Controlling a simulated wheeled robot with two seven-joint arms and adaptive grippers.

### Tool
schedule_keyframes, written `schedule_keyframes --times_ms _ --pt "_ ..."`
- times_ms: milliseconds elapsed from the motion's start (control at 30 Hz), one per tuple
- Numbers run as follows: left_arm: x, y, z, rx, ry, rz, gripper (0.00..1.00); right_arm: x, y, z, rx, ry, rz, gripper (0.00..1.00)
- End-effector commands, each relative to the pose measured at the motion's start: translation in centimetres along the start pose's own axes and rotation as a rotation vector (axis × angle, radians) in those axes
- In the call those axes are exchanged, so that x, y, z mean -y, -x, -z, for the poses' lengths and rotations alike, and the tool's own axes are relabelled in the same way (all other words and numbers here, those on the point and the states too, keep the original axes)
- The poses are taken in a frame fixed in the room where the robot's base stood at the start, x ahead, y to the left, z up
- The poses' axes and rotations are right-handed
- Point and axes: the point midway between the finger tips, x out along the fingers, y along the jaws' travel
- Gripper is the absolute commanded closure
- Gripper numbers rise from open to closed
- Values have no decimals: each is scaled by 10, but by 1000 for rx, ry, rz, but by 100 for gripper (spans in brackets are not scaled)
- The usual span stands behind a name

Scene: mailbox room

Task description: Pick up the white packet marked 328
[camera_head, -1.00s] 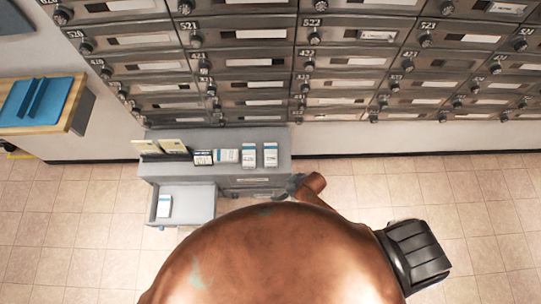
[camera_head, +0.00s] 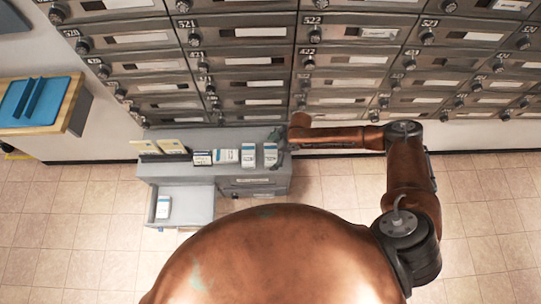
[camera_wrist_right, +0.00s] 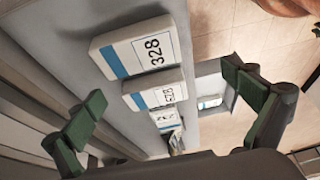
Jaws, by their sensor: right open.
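The white packet marked 328 (camera_wrist_right: 138,50) has a blue stripe and is the nearest packet in the right wrist view. In the head view the rightmost white packet (camera_head: 270,155) in the row on the grey cabinet top appears to be this one. My right gripper (camera_wrist_right: 163,87) is open, its green-padded fingers spread wide with nothing between them. In the head view my right gripper (camera_head: 279,139) is small and partly hidden by its arm, right beside the rightmost packet. I cannot tell whether it touches the packet. My left gripper is not in view.
Another white packet (camera_wrist_right: 155,91) stands close to it in the row. The grey cabinet (camera_head: 150,168) has an open drawer (camera_head: 196,212) with one white packet (camera_head: 163,207) inside. Mailboxes (camera_head: 350,60) line the wall behind. A table (camera_head: 66,112) with a blue tray stands left.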

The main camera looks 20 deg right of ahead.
Motion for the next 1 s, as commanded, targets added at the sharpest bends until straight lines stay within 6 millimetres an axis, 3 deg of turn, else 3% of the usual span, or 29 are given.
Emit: schedule_keyframes --times_ms 100,200,567,800,1000 --pt "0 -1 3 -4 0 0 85 -20 15 -12 23 3 -13 0" --pt "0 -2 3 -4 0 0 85 -25 15 -16 28 0 -15 0" --pt "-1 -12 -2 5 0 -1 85 -25 -18 -19 29 0 -15 0" --pt "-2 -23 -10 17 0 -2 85 -26 -53 -24 29 0 -14 0" --pt "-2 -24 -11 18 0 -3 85 -26 -58 -23 28 0 -16 0"
